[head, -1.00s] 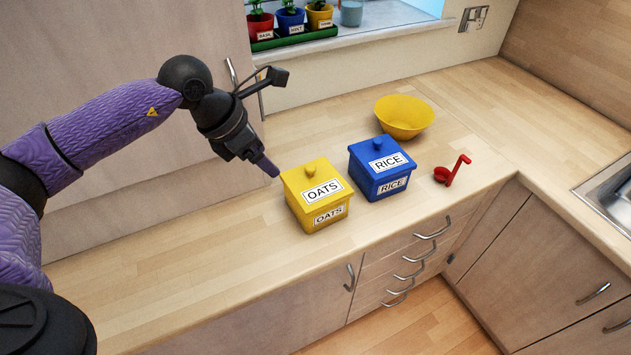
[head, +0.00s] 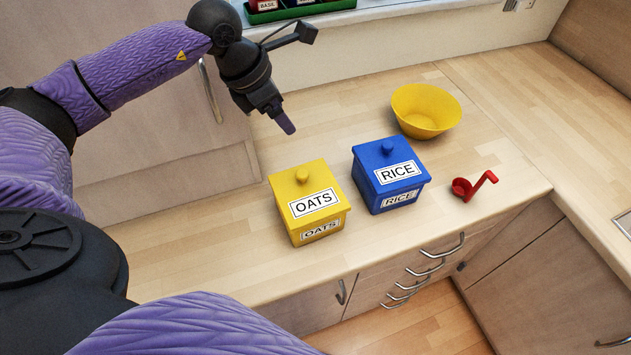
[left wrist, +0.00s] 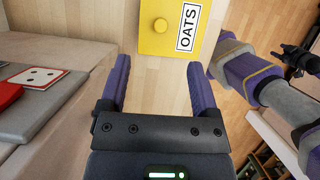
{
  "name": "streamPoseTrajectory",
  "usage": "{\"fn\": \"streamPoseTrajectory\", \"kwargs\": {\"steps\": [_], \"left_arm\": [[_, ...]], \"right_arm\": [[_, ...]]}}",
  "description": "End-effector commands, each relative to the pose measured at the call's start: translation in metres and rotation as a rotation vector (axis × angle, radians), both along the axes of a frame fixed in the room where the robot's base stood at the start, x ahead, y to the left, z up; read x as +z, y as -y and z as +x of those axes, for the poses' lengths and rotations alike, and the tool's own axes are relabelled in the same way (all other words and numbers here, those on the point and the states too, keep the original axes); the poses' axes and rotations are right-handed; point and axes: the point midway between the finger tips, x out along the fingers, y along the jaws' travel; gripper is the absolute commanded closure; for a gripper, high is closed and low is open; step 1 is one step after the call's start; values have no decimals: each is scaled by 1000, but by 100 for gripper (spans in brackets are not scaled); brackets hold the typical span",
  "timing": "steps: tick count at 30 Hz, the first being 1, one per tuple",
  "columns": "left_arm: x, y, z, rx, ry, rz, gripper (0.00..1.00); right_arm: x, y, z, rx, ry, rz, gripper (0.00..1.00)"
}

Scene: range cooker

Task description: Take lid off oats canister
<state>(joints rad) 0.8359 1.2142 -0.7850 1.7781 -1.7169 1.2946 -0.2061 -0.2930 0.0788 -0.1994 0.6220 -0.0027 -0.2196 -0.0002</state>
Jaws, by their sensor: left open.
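The yellow oats canister (head: 328,221) stands upright on the counter, with its square yellow lid (head: 287,188) on top. The lid has a round yellow knob (head: 302,175) and an OATS label. My left gripper (head: 286,126) is open and empty, above and behind the canister in the head view, apart from it. In the left wrist view the lid (left wrist: 154,43) and knob (left wrist: 160,25) lie beyond my two spread purple fingers (left wrist: 158,66). A purple and grey arm of mine shows at the right there. Its dark end is too small to read.
The blue rice canister (head: 371,197) stands close to the right of the oats. A yellow bowl (head: 426,112) is behind it, and a red scoop (head: 474,187) lies further right. Counter is clear left of the oats. A grey board (left wrist: 50,100) with red items shows at left in the wrist view.

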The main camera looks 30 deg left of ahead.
Motion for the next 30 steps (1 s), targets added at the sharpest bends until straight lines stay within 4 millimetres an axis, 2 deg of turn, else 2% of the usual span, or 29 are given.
{"fn": "streamPoseTrajectory", "kwargs": {"steps": [1, 6, 14, 23, 30], "left_arm": [[-13, 0, 0, 0, -1, 0, 21], [-41, 0, 0, 0, -5, 0, 21], [-87, 0, 0, 0, -13, 0, 21], [-126, 11, 13, -1, -14, -1, 21], [-168, 23, 27, 0, -14, -3, 21]], "right_arm": [[-12, 0, -2, 1, -4, -1, 41], [-40, 2, -14, 5, -29, -6, 41], [-82, 12, -12, 15, -26, -23, 41], [-83, 13, -12, 17, -26, -25, 41], [-85, 10, -12, 15, -26, -21, 41]]}}
